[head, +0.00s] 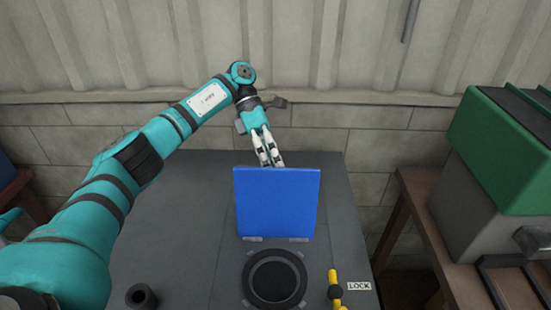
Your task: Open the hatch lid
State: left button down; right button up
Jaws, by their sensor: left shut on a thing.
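The blue hatch lid (277,203) stands raised, about upright, on two grey hinges (253,238) at its lower edge. In front of it a round black hatch opening (274,280) with a dark rim shows uncovered in the grey top. My left gripper (271,161) reaches down from behind to the lid's top edge, left of its middle. It is shut on the lid, though the fingertips are partly hidden behind the edge. My right gripper is not in view.
A short dark tube (141,296) stands at the front left. A green-topped machine (506,150) rests on a wooden bench at right. A wall closes off the back.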

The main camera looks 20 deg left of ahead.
pick_arm(q)
jog(key=c, duration=1.4)
grip_release()
jog(key=shift+s+f, duration=0.15)
jog(key=shift+f, duration=0.6)
jog(key=shift+c, duration=0.2)
jog(key=shift+o, duration=0.8)
jog(key=shift+w, duration=0.25)
notch_tip(320, 180, up, 10)
jog(key=shift+r, duration=0.1)
jog(key=shift+s, duration=0.1)
